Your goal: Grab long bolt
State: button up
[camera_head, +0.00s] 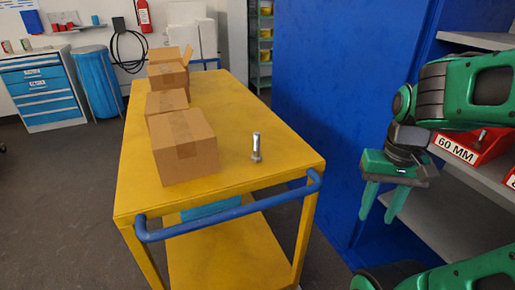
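A grey metal bolt (256,147) stands upright on the yellow cart's top (275,175), near its right edge and to the right of the nearest cardboard box. Its wider end appears to be at the bottom. My gripper (381,210) is at the right, apart from the cart, with its two green fingers pointing down. The fingers are spread apart with nothing between them. The bolt is to the left of my gripper and clear of it.
Several cardboard boxes (185,150) line the cart's left side. A blue handle (235,212) runs along the cart's front edge. A blue cabinet wall (330,110) stands right of the cart. A red bin (470,148) labelled "60 MM" sits on a shelf behind my arm.

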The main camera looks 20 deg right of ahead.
aim_at(256, 157)
jog(key=z, duration=2.1)
jog(key=k, duration=1.65)
jog(key=u, duration=0.6)
jog(key=i, duration=1)
jog(key=z, duration=0.05)
